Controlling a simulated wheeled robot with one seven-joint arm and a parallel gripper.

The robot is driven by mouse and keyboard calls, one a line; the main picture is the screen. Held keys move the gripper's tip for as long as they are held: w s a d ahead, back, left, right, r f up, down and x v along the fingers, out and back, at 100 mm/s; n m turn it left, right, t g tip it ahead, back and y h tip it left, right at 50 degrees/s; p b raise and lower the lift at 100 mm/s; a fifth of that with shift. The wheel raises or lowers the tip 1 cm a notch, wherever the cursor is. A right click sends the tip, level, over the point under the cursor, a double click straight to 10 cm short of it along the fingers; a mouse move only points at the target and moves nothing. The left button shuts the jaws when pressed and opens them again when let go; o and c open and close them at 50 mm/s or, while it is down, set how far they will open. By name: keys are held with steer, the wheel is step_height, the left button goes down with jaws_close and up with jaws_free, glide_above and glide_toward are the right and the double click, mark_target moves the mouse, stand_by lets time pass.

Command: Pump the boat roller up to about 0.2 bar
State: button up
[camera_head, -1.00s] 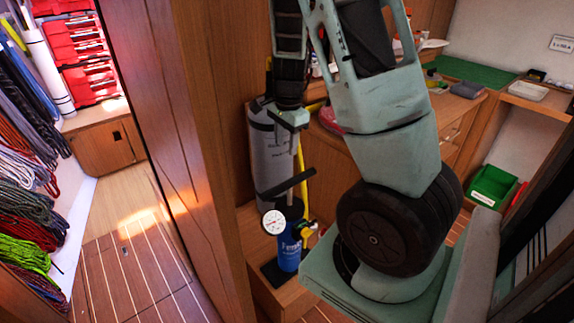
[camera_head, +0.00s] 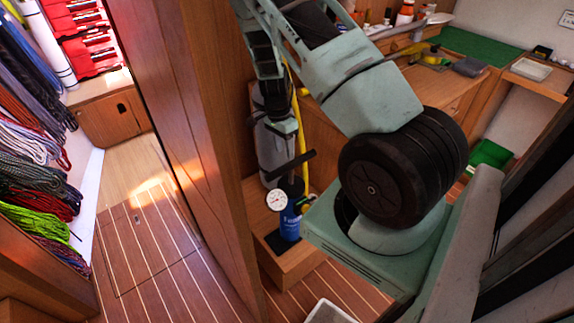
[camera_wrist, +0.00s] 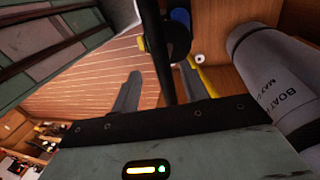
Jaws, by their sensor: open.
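The hand pump (camera_head: 290,222) is a blue cylinder standing upright on a wooden step, with a black T-handle (camera_head: 288,168) on top. A round white gauge (camera_head: 277,200) sits on its left; its reading is too small to tell. A yellow hose (camera_head: 300,135) rises beside it. The boat roller (camera_head: 275,150) is a grey upright cylinder behind the pump; its lettering shows in the wrist view (camera_wrist: 275,85). My gripper (camera_wrist: 160,70) is open, with the black handle bar (camera_wrist: 152,30) passing across the gap between its fingers in that view. I cannot tell whether they touch.
A wooden partition (camera_head: 190,130) stands close on the left, with hanging coiled lines (camera_head: 35,190) beyond it. A workbench (camera_head: 440,85) with small items is behind on the right. A green bin (camera_head: 490,154) is below it. Striped floor (camera_head: 160,260) is clear.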

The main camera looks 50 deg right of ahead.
mark_target(287, 168)
steer(key=f, duration=0.2)
steer(key=s+f+p, duration=0.1)
steer(key=f, duration=0.4)
steer(key=shift+s+a+f, duration=0.2)
steer(key=shift+s+f, duration=0.05)
steer(key=shift+f, duration=0.15)
jaws_close()
